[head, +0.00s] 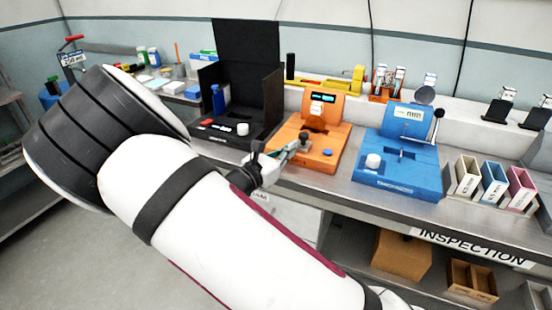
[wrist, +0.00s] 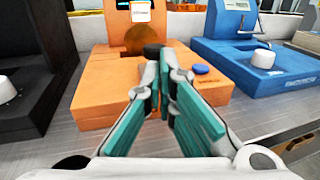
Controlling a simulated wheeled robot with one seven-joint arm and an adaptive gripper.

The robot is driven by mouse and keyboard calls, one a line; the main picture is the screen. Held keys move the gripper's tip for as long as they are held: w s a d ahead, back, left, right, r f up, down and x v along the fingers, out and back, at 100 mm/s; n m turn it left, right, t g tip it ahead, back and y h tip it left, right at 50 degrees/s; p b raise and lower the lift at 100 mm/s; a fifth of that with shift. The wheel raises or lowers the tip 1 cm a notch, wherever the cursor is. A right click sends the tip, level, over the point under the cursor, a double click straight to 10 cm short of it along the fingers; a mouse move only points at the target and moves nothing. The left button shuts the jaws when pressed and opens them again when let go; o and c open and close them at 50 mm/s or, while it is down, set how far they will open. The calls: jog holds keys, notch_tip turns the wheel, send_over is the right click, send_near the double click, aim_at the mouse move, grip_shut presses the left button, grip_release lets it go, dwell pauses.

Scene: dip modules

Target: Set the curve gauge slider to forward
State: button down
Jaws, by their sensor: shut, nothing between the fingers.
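An orange instrument (head: 318,158) with a small lit display stands on the bench; I take it for the curve gauge, though its label is too small to read. A dark knob (wrist: 152,50), which looks like its slider, shows just beyond my fingertips in the wrist view. My gripper (wrist: 163,60) is shut and empty, with its teal-padded fingers over the front of the orange base. The fingers hide part of the base and any slider track. I cannot tell whether they touch the knob.
A blue button (wrist: 200,69) sits on the orange base, right of my fingers. A black open-box instrument (head: 232,135) stands to the left, and a blue instrument (head: 400,180) with a white knob to the right. Coloured bins (head: 493,183) stand farther right.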

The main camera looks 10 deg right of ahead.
aim_at(301, 134)
jog(key=shift+x, duration=1.85)
jog(key=shift+w+d, duration=0.1)
jog(key=shift+w, duration=0.05)
jog(key=shift+w+d, duration=0.7)
jog(key=shift+w, duration=0.25)
jog(key=shift+w+d, duration=0.65)
jog(key=shift+w, duration=0.3)
jog(key=shift+s+a, duration=0.1)
jog(key=shift+a, duration=0.1)
jog(key=p+v, duration=0.1)
jog(key=v, duration=1.2)
jog(key=shift+s+a, duration=0.2)
jog(key=shift+a, duration=0.05)
